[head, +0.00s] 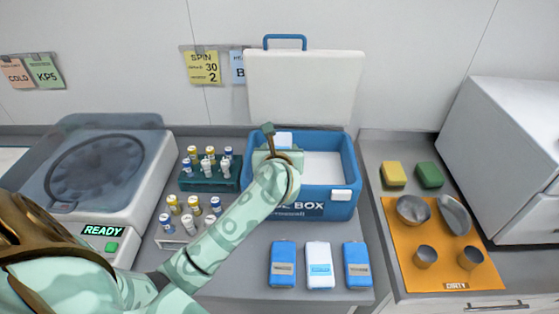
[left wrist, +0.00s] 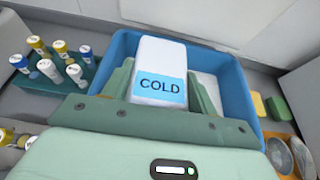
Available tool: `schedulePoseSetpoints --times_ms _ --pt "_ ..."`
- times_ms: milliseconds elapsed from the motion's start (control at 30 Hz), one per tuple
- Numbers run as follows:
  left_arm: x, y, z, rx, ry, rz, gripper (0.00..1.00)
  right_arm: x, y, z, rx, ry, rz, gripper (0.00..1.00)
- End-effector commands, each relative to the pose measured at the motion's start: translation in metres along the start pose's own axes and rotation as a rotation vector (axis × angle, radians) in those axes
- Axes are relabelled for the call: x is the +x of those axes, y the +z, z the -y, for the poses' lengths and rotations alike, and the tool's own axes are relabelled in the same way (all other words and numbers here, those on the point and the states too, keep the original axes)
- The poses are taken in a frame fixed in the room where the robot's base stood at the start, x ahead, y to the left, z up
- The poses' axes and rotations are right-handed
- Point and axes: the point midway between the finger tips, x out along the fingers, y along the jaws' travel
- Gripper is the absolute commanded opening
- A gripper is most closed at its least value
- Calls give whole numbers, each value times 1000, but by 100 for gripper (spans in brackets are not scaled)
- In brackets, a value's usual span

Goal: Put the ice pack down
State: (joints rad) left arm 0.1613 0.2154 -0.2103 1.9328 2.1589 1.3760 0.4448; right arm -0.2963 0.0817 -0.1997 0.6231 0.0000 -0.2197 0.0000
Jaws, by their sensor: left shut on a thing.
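My left gripper (head: 275,150) is over the left half of the open blue ice box (head: 340,208). It is shut on a white ice pack (left wrist: 158,60) with a light blue COLD label. In the left wrist view the pack sits between the two green fingers (left wrist: 160,95), inside the outline of the box. In the head view only the top of the pack (head: 284,139) shows behind the gripper. I cannot tell whether the pack touches the box floor. My right gripper is not in view.
Three packs, blue (head: 283,265), white (head: 319,265) and blue (head: 357,266), lie before the box. A vial rack (head: 212,182) stands close at its left, beside a centrifuge (head: 100,180). An orange mat (head: 440,245) with metal cups lies right. The box lid (head: 305,88) stands open.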

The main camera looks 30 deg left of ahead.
Motion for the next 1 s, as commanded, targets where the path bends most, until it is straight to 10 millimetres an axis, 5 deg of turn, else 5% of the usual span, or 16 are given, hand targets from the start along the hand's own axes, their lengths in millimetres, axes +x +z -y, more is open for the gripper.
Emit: schedulePoseSetpoints --times_ms 200,967,1000 --pt "11 -27 0 2 1 1 30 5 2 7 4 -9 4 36" --pt "15 -38 0 1 1 1 30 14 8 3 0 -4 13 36" --pt "15 -39 0 1 1 0 69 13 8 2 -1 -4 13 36"
